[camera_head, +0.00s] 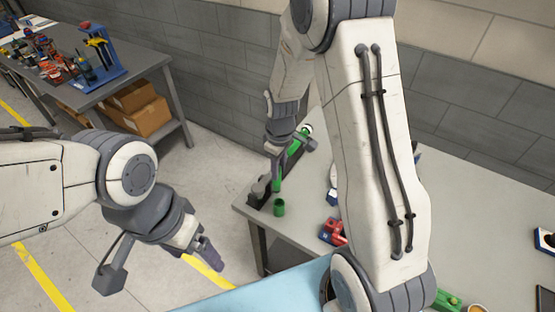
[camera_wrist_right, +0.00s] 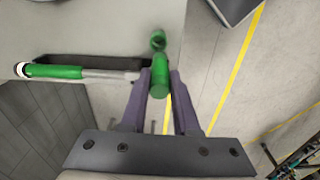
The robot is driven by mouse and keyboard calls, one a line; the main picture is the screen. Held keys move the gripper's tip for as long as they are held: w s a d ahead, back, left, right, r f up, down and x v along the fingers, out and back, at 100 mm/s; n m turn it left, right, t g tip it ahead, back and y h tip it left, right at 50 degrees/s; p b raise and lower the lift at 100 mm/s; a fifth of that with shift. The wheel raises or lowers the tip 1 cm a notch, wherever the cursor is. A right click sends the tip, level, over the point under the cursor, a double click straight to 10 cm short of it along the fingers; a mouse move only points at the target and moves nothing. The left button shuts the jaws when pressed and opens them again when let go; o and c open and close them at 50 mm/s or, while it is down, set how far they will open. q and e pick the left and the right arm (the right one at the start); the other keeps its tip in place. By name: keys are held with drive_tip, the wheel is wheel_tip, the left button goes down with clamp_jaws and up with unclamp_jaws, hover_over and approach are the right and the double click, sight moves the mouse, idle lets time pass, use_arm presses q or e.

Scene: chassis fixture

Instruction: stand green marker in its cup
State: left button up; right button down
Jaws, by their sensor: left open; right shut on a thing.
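The green marker (camera_head: 277,182) is in my right gripper (camera_head: 277,158) and hangs roughly upright, just above the green cup (camera_head: 279,208) near the table's left corner. In the right wrist view the marker (camera_wrist_right: 160,80) sits between the two fingers of the right gripper (camera_wrist_right: 161,88), and the cup (camera_wrist_right: 158,38) shows just past it. I cannot tell whether the marker's lower end is inside the cup's rim. My left gripper (camera_head: 207,250) is open and empty over the floor, left of the table.
A green-and-white tool (camera_wrist_right: 60,72) lies along a dark tray (camera_wrist_right: 100,60) beside the marker. A red part (camera_head: 333,231) lies on the grey table (camera_head: 480,190). A second bench (camera_head: 150,62) with tools stands at the back left.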

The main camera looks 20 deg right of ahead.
drive_tip(key=shift+f, duration=0.2)
drive_tip(key=shift+d+f+b, duration=0.15)
drive_tip(key=shift+f+b, duration=0.35)
drive_tip(key=shift+f, duration=0.05)
drive_tip(key=shift+d+f+b, duration=0.15)
drive_tip(key=shift+f+b, duration=1.15)
drive_tip(key=shift+f, duration=0.15)
drive_tip(key=shift+s, duration=0.15)
drive_tip(key=shift+f+b, duration=2.15)
drive_tip(key=shift+f, duration=0.9)
